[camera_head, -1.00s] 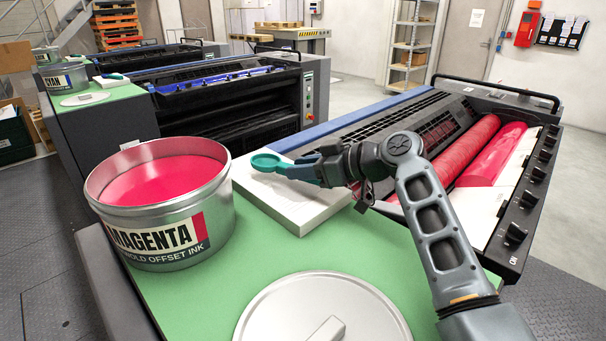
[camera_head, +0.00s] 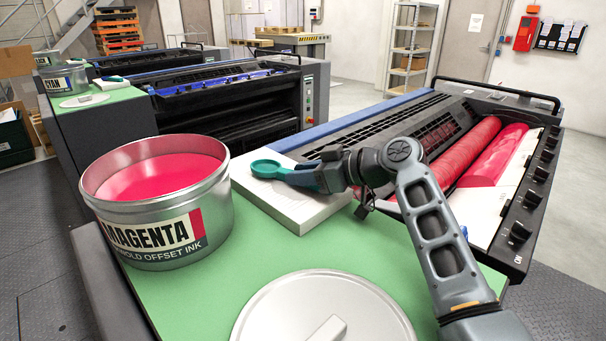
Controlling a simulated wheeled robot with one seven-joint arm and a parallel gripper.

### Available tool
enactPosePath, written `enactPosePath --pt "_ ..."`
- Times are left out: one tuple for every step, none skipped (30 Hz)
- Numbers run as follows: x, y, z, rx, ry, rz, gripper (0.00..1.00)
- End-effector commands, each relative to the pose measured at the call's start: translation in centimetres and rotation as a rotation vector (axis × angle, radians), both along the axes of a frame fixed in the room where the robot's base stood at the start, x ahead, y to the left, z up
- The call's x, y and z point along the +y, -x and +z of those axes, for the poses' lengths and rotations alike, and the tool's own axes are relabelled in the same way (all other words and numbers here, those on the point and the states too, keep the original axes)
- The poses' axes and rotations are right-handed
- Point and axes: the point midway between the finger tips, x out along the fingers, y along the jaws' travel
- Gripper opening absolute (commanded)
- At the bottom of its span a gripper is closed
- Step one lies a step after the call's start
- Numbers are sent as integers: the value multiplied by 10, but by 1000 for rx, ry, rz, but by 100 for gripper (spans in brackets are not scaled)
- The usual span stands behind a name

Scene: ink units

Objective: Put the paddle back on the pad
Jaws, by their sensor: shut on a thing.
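The paddle's teal ring-shaped end (camera_head: 267,168) shows over the white pad (camera_head: 300,208), near the pad's far left corner. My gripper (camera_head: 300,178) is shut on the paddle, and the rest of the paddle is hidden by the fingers. The paddle looks roughly level and very close to the pad's top; I cannot tell whether it touches. The pad lies on the green worktop (camera_head: 245,265), right of the open magenta ink can (camera_head: 160,200).
A round metal lid (camera_head: 290,312) lies on the worktop in front. The ink unit with red rollers (camera_head: 455,160) stands to the right, beyond my arm. Bare green worktop lies between the can, pad and lid.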

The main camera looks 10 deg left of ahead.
Motion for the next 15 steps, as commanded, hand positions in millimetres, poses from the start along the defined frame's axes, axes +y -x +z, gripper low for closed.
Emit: enactPosePath --pt "0 0 1 0 0 0 32" --pt "0 0 1 0 0 0 35" --pt "0 0 1 0 0 0 39" --pt "0 0 1 0 0 0 42" --pt "0 0 1 0 0 0 45" --pt "0 0 1 0 0 0 49" --pt "0 0 1 0 0 0 52" --pt "0 0 1 0 0 0 55" --pt "0 0 1 -1 0 0 56" --pt "0 0 1 -1 0 0 56" --pt "0 0 1 0 0 0 56" --pt "0 0 1 0 0 0 56" --pt "0 0 1 0 0 0 56" --pt "0 0 1 0 0 0 56" --pt "0 0 1 0 0 0 56"
